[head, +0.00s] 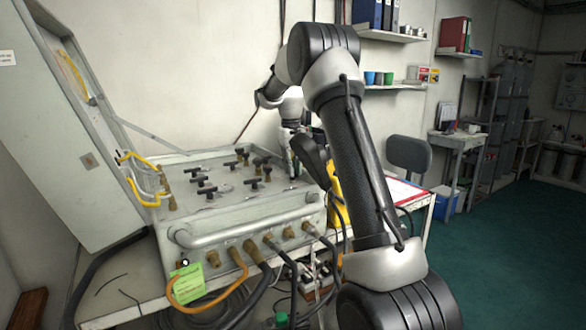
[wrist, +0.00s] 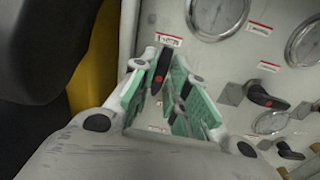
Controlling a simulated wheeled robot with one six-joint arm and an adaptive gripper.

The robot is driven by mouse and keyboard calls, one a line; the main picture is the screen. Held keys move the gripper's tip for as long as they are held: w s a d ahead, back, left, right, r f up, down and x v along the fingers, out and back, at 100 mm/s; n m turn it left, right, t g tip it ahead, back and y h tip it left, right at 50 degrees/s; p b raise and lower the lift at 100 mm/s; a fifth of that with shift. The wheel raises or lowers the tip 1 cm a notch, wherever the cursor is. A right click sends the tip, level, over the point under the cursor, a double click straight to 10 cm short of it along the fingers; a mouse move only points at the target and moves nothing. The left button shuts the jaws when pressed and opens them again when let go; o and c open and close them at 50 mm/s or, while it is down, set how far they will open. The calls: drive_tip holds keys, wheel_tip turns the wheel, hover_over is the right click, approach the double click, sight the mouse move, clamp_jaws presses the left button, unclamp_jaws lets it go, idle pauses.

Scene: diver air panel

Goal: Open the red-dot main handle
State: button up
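A black handle with a red dot (wrist: 161,68) is on the pale panel in the wrist view, below a red-and-white label. My gripper (wrist: 165,72), with green-padded fingers, is open around this handle, one finger on each side; I cannot tell whether the pads touch it. A second black handle with a red mark (wrist: 262,96) is to the right, outside the fingers. In the head view, my gripper is at the right end of the panel (head: 235,222), largely hidden by my arm, and the handle there cannot be made out.
Several black handles (head: 206,190) stand on the panel top. Round gauges (wrist: 217,14) lie beside the gripper in the wrist view. Hoses (head: 262,262) hang from the panel front. A yellow object (head: 334,190) is close by on the right. A tall open lid (head: 70,130) rises at left.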

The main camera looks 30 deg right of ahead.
drive_tip(key=shift+o, duration=1)
wheel_tip(320, 180, up, 12)
drive_tip(key=shift+a, duration=0.3)
drive_tip(key=shift+s+f, duration=0.1)
